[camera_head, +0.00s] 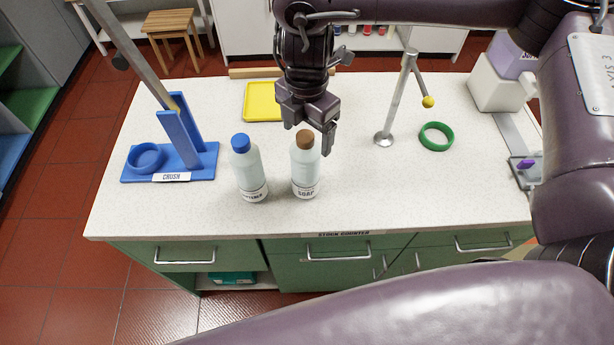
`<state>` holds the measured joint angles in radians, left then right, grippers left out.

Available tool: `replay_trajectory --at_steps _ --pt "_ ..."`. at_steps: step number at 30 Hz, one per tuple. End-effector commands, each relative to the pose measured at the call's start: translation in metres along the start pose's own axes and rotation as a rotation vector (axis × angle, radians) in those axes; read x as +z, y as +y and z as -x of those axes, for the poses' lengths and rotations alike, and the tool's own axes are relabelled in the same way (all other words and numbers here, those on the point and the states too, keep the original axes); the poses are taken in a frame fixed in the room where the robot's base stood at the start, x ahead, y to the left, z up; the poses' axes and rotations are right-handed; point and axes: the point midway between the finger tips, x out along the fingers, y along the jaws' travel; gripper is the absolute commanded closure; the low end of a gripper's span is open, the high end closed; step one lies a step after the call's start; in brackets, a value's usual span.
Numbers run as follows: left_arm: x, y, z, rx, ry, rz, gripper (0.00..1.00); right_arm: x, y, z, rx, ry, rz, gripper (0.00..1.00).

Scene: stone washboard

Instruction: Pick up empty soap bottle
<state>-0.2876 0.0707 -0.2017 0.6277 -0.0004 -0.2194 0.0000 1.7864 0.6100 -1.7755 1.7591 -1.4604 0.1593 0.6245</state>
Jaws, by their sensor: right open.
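The soap bottle (305,173) stands upright on the counter, pale and translucent with a brown cap and a label reading SOAP. Whether it is empty I cannot tell. My right gripper (309,126) is open and hangs over the bottle's top, with one finger showing to the right of the cap. Whether it touches the bottle is unclear. My left gripper is not in view.
A blue-capped bottle (250,175) stands close to the left of the soap bottle. The counter (400,205) also holds a blue crusher (187,160), yellow tray (262,115), metal post (394,105) and green ring (436,148). The front right is clear.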

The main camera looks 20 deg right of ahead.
Motion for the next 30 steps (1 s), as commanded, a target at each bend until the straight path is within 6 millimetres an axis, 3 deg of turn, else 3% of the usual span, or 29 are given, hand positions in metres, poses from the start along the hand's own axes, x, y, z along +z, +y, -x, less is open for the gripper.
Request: replay_trajectory --at_steps 6,9,15,23,30 --pt "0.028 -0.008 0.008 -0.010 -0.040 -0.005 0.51 -0.004 -0.003 -0.020 -0.003 0.003 -0.001 0.20" --pt "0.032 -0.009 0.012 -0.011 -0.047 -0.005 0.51 -0.007 -0.004 -0.033 -0.004 0.004 -0.001 0.20" --pt "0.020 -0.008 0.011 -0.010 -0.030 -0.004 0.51 -0.007 -0.003 -0.053 0.000 0.001 -0.002 0.20" --pt "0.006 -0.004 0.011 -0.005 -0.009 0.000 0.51 -0.007 -0.003 -0.056 0.002 0.000 0.000 0.20" --pt "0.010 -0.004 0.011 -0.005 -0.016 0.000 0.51 -0.007 -0.003 -0.056 0.002 0.000 0.000 0.48"
